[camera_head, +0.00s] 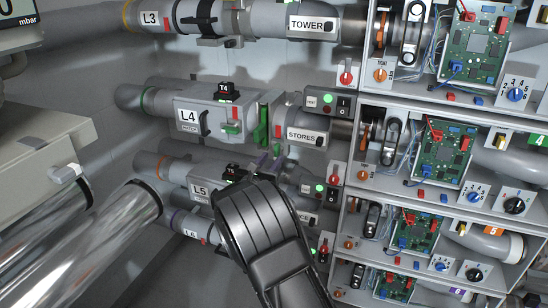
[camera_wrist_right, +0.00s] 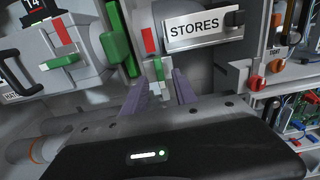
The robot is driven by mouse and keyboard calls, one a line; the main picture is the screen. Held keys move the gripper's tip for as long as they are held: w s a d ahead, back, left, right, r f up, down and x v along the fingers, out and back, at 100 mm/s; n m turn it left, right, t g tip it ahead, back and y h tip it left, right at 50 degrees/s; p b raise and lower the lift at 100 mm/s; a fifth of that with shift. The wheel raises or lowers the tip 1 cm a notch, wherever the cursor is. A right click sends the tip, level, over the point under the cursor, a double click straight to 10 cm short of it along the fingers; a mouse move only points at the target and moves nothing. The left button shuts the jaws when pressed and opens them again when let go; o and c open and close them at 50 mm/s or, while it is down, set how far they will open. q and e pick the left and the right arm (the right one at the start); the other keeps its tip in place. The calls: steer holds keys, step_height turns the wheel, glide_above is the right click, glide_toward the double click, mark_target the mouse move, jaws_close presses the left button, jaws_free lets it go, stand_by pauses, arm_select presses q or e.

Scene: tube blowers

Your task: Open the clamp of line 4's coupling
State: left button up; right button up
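Line 4 (camera_head: 187,116) is a grey pipe with an L4 label and a green band. Its coupling (camera_head: 263,125) shows green parts between the L4 housing and the STORES pipe, and in the right wrist view (camera_wrist_right: 124,45). A small lever with a green end (camera_wrist_right: 158,70) hangs below a red mark there, left of the STORES plate (camera_wrist_right: 195,27). My right gripper (camera_head: 268,163) is just below the coupling. Its purple fingers stand apart (camera_wrist_right: 160,92), one either side below the lever; contact cannot be told. My left gripper is out of view.
Line L3 (camera_head: 150,18) runs above, L5 (camera_head: 199,190) below, partly hidden by my right arm. A shelf rack (camera_head: 350,112) with circuit boards, knobs and switches stands on the right. Chrome cylinders (camera_head: 120,215) fill the lower left.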

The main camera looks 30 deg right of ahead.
steer(key=v, duration=0.4)
steer(key=shift+s+a, duration=0.1)
steer(key=shift+a, duration=0.05)
